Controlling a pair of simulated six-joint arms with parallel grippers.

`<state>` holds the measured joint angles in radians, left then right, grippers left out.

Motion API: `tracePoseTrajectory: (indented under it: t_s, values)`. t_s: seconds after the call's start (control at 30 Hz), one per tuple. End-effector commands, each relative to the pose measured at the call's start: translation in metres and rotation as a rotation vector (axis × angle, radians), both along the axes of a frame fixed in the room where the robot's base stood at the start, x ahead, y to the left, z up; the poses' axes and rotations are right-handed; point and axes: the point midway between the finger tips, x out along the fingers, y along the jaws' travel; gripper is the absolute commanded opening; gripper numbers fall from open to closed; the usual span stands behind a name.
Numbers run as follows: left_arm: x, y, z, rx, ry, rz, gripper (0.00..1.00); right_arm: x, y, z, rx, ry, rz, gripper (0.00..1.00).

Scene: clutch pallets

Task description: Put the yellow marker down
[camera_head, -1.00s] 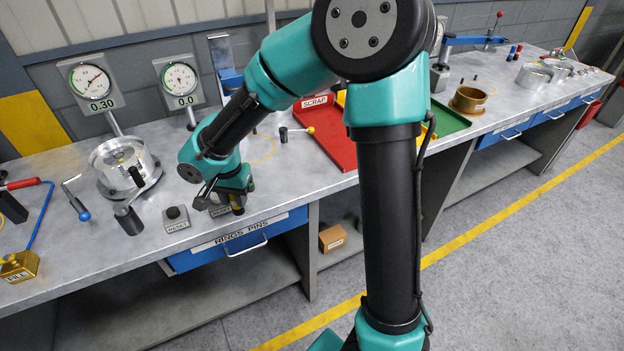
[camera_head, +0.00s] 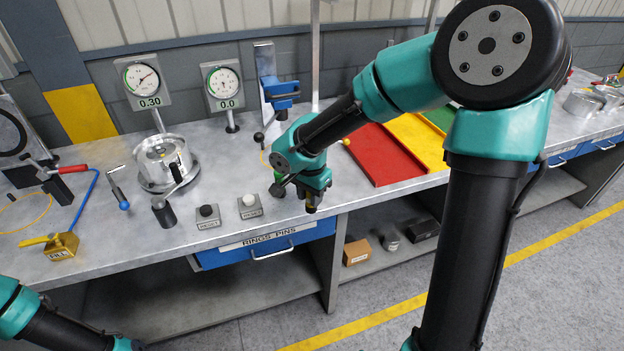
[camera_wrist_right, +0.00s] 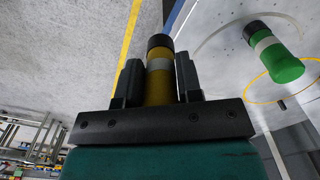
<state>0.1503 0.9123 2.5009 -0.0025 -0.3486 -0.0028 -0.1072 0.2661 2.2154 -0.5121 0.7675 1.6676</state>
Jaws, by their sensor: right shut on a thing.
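My right gripper (camera_head: 311,204) is shut on the yellow marker (camera_wrist_right: 159,82). In the right wrist view the marker has a grey band and a black end, and it sits between the two fingers. In the head view the gripper points down at the bench's front edge, right of the white-topped button, and the marker is mostly hidden. A green marker (camera_wrist_right: 284,65) with a white band is on the bench beside the gripper in the wrist view. My left arm shows at the bottom left of the head view; its fingers are out of frame.
Two button boxes, one black-topped (camera_head: 207,216) and one white-topped (camera_head: 249,206), stand left of the gripper. A red tray (camera_head: 377,155) and a yellow tray (camera_head: 418,141) lie to the right. The blue drawer (camera_head: 265,244) is below the bench edge.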

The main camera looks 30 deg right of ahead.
Motion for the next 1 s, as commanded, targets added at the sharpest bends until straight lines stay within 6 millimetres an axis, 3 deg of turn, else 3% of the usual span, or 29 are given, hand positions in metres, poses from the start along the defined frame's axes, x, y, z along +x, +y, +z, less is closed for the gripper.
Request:
tracePoseTrajectory:
  t_s: [0.4,0.6,1.0]
  values:
    - [0.0,0.0,0.0,0.0,0.0,0.0,0.0,0.076,-0.046,-0.009,0.0,0.0,-0.003,0.09]
    - [0.0,0.0,0.0,0.0,0.0,0.0,0.0,0.103,-0.062,-0.012,0.0,0.0,0.0,0.09]
    - [0.0,0.0,0.0,0.0,0.0,0.0,0.0,0.109,-0.066,-0.012,0.0,-0.001,0.0,0.09]
